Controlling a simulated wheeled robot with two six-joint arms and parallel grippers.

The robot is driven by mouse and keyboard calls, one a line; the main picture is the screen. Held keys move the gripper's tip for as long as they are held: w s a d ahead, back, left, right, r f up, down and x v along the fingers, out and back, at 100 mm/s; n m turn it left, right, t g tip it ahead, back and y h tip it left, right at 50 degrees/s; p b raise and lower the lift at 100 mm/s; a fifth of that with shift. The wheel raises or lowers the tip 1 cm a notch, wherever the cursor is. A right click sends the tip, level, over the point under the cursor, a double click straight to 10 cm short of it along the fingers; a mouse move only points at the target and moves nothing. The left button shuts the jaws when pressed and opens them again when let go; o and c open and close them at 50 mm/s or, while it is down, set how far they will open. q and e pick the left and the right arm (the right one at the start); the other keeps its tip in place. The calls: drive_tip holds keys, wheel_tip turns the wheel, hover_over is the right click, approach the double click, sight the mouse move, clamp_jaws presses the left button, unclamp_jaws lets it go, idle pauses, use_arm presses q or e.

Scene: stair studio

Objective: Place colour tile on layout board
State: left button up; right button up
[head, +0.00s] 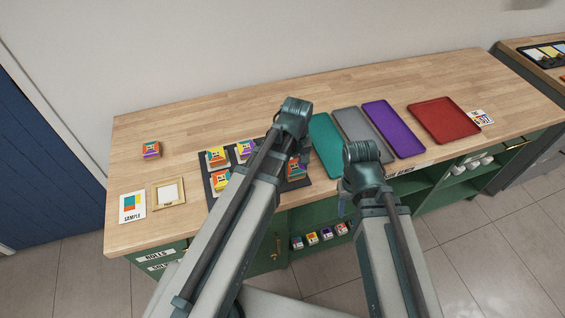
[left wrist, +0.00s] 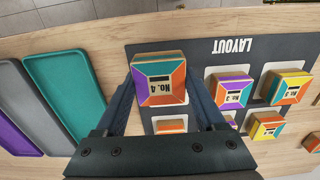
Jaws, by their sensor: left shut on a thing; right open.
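My left gripper (left wrist: 160,98) is shut on a colour tile marked No. 4 (left wrist: 160,78), with orange, teal and purple faces. The tile is over the near right corner of the dark layout board (left wrist: 200,52); whether it touches the board I cannot tell. In the head view the same tile (head: 297,171) shows beside my left arm, over the board (head: 209,194). Several other tiles sit on the board, among them a purple and orange one (left wrist: 232,91) and a yellow one (left wrist: 287,87). My right gripper (head: 344,206) is mostly hidden behind its own wrist.
A loose tile (head: 151,149) lies at the bench's left, beyond a sample card (head: 132,207) and a framed card (head: 168,194). Teal (head: 325,146), grey (head: 352,128), purple (head: 393,129) and red (head: 443,118) trays lie on the right. The back of the bench is clear.

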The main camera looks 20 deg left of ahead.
use_arm(q)
drive_tip(key=shift+w+a+f, duration=0.15)
drive_tip(key=shift+w+a, duration=0.75)
drive_tip(key=shift+w, duration=0.05)
drive_tip(key=shift+w+a+f, duration=0.1)
drive_tip(key=shift+w+a, duration=0.75)
drive_tip(key=shift+w, duration=0.1)
drive_tip(key=f+b, duration=0.3)
drive_tip(key=b, duration=0.1)
drive_tip(key=shift+w+a+f, duration=0.25)
drive_tip(key=shift+f, duration=0.05)
drive_tip(key=shift+f, duration=0.15)
drive_tip(key=o, duration=1.5)
wheel_tip(320, 180, up, 12)
drive_tip(key=r+p, duration=0.1)
drive_tip(key=p, duration=1.1)
drive_tip(key=s+d+m+y, duration=0.1)
drive_tip(key=s+d+m, duration=0.9)
drive_tip(key=s, duration=0.4)
drive_tip(key=shift+s+d+f+m, duration=0.2)
drive_tip(key=shift+d+f+m, duration=0.05)
drive_tip(key=shift+m, duration=0.05)
